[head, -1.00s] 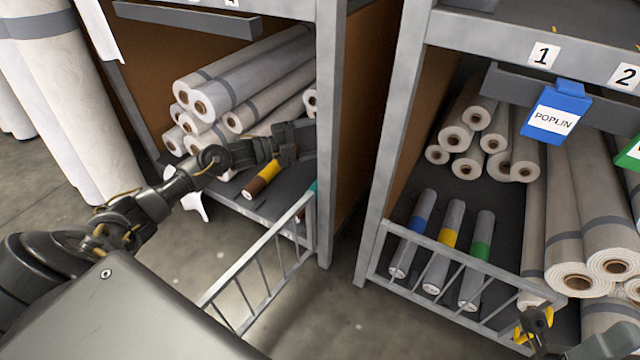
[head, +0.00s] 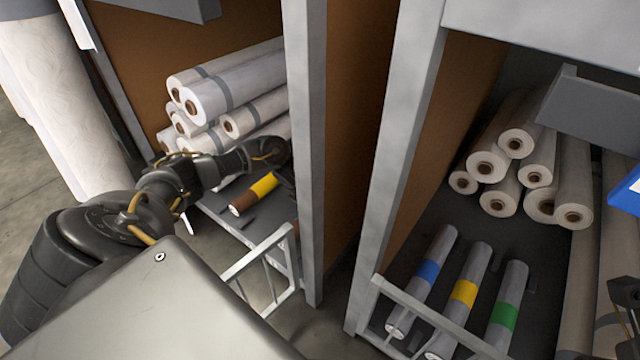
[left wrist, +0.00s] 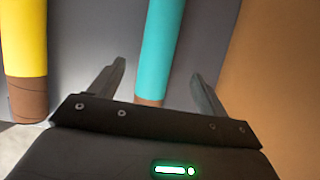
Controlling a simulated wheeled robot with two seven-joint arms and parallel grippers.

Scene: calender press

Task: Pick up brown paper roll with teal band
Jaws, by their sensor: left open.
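The brown paper roll with the teal band (left wrist: 170,45) shows in the left wrist view, its band between my fingers and a short brown part below. In the head view it is mostly hidden behind the post and my arm. My left gripper (left wrist: 158,75) is open, one finger on each side of the roll; I cannot tell whether they touch it. In the head view my left arm reaches into the left bay, and its fingers are not clear. My right gripper (head: 623,308) is partly in view at the right edge, its jaws unclear.
A brown roll with a yellow band (head: 254,194) lies to the left, also in the left wrist view (left wrist: 25,45). White rolls (head: 220,98) are stacked behind. A grey post (head: 303,150) and low rail gate (head: 262,270) stand close. The right bay holds banded grey rolls (head: 464,290).

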